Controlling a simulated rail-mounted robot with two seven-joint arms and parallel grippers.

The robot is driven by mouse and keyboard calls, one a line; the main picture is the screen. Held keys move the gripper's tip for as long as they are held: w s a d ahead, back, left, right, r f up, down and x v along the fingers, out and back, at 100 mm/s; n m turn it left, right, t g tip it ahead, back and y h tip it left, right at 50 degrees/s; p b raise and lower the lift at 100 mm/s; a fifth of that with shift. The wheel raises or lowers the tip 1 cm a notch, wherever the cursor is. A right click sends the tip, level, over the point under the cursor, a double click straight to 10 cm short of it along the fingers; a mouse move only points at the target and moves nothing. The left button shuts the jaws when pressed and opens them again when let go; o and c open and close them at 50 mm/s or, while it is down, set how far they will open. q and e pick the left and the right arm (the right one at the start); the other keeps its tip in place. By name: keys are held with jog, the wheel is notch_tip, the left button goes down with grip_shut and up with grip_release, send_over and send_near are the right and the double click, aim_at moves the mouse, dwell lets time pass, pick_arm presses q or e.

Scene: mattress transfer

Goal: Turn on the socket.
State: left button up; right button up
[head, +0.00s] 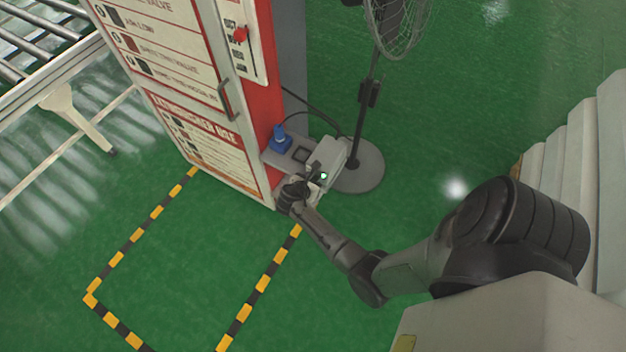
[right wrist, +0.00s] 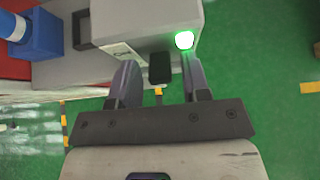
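The socket unit is a pale grey box (head: 328,156) at the side of the red and white cabinet. It also shows at the top of the right wrist view (right wrist: 135,22). A green light (right wrist: 184,40) glows on its front edge, and a black switch-like piece (right wrist: 159,68) sits beside the light. My right gripper (head: 312,182) is at the front of the box. In the right wrist view its two fingers (right wrist: 160,66) are apart, with the black piece between their tips. I cannot tell whether they touch it. My left gripper is not in view.
A fan (head: 360,168) on a round base stands behind. The cabinet (head: 190,75) is at left, and yellow-black floor tape (head: 264,283) lies in front.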

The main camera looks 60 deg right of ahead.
jog(key=shift+o, duration=0.4)
jog(key=shift+a, duration=0.1)
jog(key=p+v, duration=1)
jog(key=v, duration=0.3)
jog(key=shift+a+r, duration=0.2)
jog(key=shift+r, duration=0.05)
